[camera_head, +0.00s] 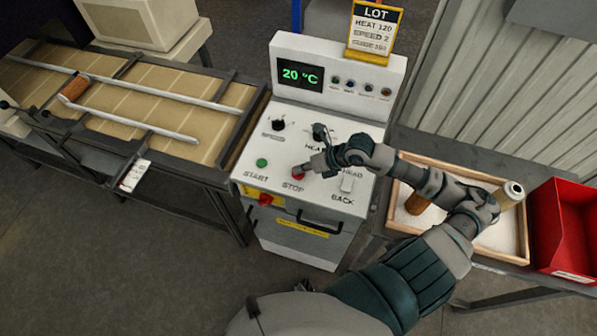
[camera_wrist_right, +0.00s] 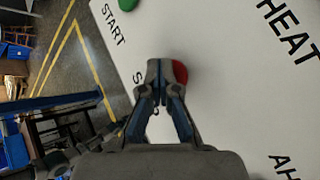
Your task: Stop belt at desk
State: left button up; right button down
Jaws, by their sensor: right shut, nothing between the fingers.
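The white control desk (camera_head: 330,140) stands in the middle, with a display reading 20 °C. Its red STOP button (camera_head: 298,173) sits at the front of the panel, right of the green START button (camera_head: 262,162). My right gripper (camera_head: 304,168) is shut and empty, with its fingertips at the STOP button; I cannot tell whether they press it. In the right wrist view the closed fingertips (camera_wrist_right: 160,70) partly cover the red STOP button (camera_wrist_right: 180,74). The belt (camera_head: 120,95) on the left carries a brown cartridge (camera_head: 75,88). My left gripper is not in view.
A HEAT knob (camera_head: 321,131) and a SPEED knob (camera_head: 279,124) are on the panel, with a white switch (camera_head: 347,184) near BACK. A wooden tray (camera_head: 455,171) with white filling and a red bin (camera_head: 562,225) stand right, beyond my forearm. A lot card (camera_head: 375,30) stands on top.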

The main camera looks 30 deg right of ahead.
jog(key=shift+r+p, duration=0.5)
jog(key=shift+r, duration=0.35)
jog(key=shift+r+p, duration=1.65)
jog(key=shift+r, duration=0.9)
jog(key=shift+f, duration=0.1)
